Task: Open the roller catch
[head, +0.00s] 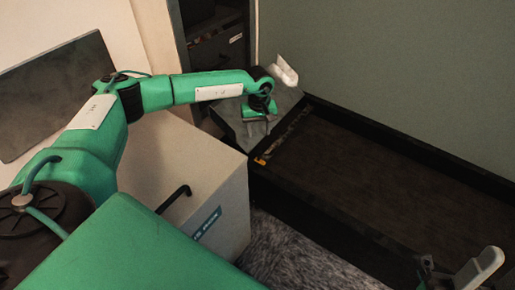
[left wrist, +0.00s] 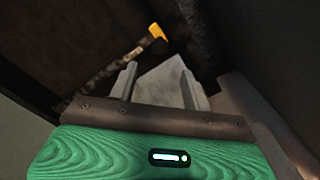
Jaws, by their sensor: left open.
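A small yellow-orange piece (head: 260,161), which looks like the catch, sits at the near left corner of the dark roller bed (head: 370,175). It also shows in the left wrist view (left wrist: 157,33), beyond my fingertips. My left gripper (head: 258,130) is above the grey metal plate at the bed's left end, pointing down. In the left wrist view my left gripper (left wrist: 156,82) is open, with the grey plate between its fingers and nothing held. The yellow piece is apart from the fingers. Part of my right gripper (head: 428,272) shows at the lower right; its fingers are unclear.
A pale cabinet (head: 225,190) with a black handle stands left of the bed, under my left arm. Dark shelving (head: 217,45) is behind. A green-grey wall (head: 390,70) runs along the bed's far side. The bed's surface looks clear.

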